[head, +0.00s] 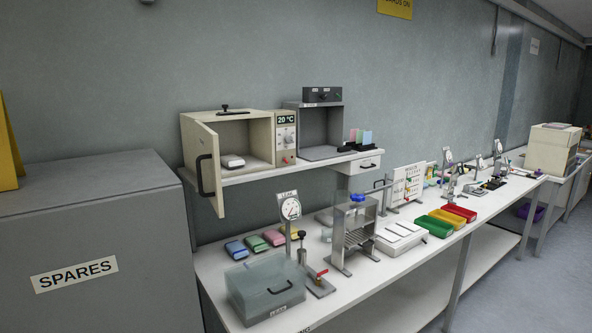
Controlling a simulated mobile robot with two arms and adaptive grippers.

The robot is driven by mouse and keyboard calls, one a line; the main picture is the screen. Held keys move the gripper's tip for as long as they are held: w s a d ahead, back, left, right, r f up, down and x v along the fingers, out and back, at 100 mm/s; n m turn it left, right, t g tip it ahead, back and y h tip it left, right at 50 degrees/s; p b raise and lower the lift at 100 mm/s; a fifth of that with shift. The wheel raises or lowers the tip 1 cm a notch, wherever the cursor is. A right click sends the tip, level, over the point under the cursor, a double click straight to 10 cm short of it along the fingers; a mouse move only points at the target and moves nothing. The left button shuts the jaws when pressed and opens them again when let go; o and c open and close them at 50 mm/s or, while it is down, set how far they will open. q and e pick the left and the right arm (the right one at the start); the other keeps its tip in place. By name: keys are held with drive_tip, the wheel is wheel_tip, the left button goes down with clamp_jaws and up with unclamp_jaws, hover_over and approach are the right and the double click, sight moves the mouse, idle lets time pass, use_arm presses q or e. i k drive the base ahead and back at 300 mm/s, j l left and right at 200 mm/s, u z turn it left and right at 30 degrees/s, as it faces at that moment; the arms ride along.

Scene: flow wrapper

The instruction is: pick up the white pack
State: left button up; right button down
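A small white pack (232,161) lies on the floor of a beige cabinet (256,117) on the wall shelf. The cabinet's door (205,170) stands open, swung out to the left with a dark handle on it. The pack's front is in plain view, and nothing touches it from above. Neither of my grippers is in view.
A grey open-fronted box (320,128) stands right of the cabinet. Below are a workbench (215,262) with coloured packs (256,243), a dial gauge (290,208), a clear lidded box (265,290) and coloured bins (442,219). A grey SPARES cabinet (90,230) fills the left.

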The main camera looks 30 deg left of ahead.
sight(231, 162)
drive_tip(key=u, duration=1.55)
